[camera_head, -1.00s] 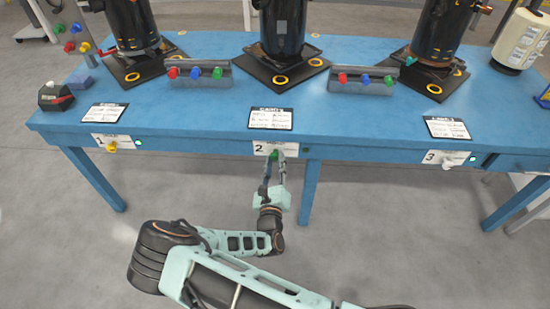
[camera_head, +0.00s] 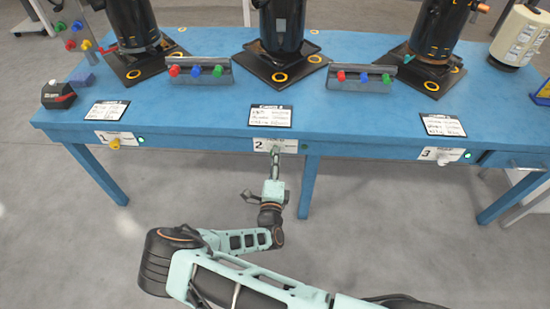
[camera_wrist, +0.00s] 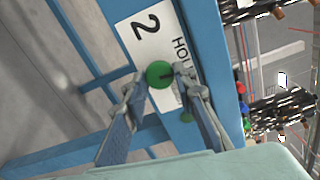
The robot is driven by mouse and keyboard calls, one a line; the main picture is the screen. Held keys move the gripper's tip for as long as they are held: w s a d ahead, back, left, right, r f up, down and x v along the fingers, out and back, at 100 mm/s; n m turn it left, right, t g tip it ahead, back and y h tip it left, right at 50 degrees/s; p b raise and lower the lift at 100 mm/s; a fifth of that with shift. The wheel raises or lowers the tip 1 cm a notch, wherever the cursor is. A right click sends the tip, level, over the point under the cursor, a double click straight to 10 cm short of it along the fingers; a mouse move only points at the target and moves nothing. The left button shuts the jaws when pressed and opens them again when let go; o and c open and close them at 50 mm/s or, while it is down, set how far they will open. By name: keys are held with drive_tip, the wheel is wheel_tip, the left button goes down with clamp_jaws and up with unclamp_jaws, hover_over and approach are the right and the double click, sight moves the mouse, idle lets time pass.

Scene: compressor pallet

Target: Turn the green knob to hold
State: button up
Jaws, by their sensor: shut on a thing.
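The green knob (camera_wrist: 159,74) sits on the white panel marked 2 (camera_wrist: 146,38), on the blue table's front edge. A dark line on its face points towards the right of the wrist view. My gripper (camera_wrist: 161,80) has one finger on each side of the knob and is shut on it. The word on the panel beside the knob begins "HOL"; a finger hides the rest. In the head view my gripper (camera_head: 276,154) reaches the middle panel (camera_head: 288,146) edge-on and covers most of the knob.
A yellow knob (camera_head: 115,144) is on panel 1 at left and a white knob (camera_head: 443,159) on panel 3 at right. Blue table legs (camera_head: 308,187) stand close to my arm. The floor in front is clear.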

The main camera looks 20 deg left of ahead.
drive_tip(key=shift+n, duration=0.7)
drive_tip(key=o, duration=1.2)
drive_tip(key=shift+c, duration=0.2)
drive_tip(key=v, duration=1.2)
